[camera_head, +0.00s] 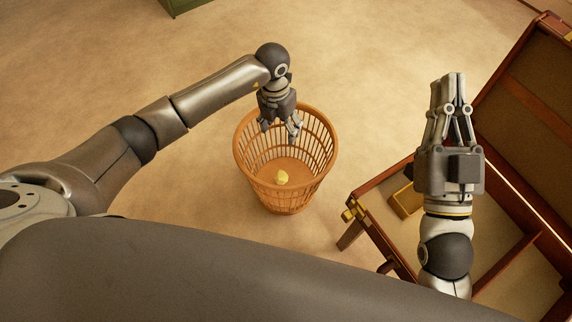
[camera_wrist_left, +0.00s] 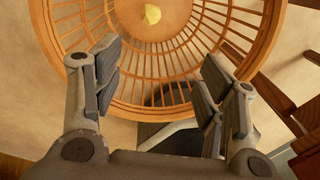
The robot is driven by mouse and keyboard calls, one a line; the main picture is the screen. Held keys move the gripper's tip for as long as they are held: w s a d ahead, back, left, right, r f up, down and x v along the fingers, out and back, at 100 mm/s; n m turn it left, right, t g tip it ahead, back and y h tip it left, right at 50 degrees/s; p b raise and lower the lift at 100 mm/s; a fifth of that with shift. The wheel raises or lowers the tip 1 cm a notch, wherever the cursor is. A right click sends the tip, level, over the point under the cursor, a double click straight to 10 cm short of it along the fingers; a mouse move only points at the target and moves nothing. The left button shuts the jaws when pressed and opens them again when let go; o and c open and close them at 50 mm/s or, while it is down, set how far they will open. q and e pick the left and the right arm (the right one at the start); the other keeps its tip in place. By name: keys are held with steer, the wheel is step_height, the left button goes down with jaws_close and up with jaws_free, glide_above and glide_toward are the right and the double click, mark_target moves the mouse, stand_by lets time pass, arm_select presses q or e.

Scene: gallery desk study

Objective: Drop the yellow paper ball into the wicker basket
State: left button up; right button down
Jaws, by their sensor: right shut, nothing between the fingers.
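The wicker basket (camera_head: 248,160) is an orange-brown open-slatted basket standing upright on the floor, in the middle of the head view. The yellow paper ball (camera_head: 282,177) lies inside it, low down on its bottom. In the left wrist view the ball (camera_wrist_left: 152,14) shows at the top, within the basket (camera_wrist_left: 262,40). My left gripper (camera_head: 281,132) is over the basket's far rim, pointing down; its fingers (camera_wrist_left: 160,85) are spread apart with nothing between them. My right gripper (camera_head: 454,78) is shut and empty, raised at the right, away from the basket.
A reddish-brown wooden desk-like piece (camera_head: 372,229) with brass corners and an open lid (camera_head: 525,100) stands at the right. A yellow-brown block (camera_head: 405,201) lies in it. A green object (camera_head: 183,5) is at the top edge. The floor left of and behind the basket is clear.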

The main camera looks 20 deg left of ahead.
arm_select(q)
step_height(320, 180, up, 12)
steer(key=shift+a, duration=0.45)
steer(key=shift+w, duration=0.1)
stand_by(0.5)
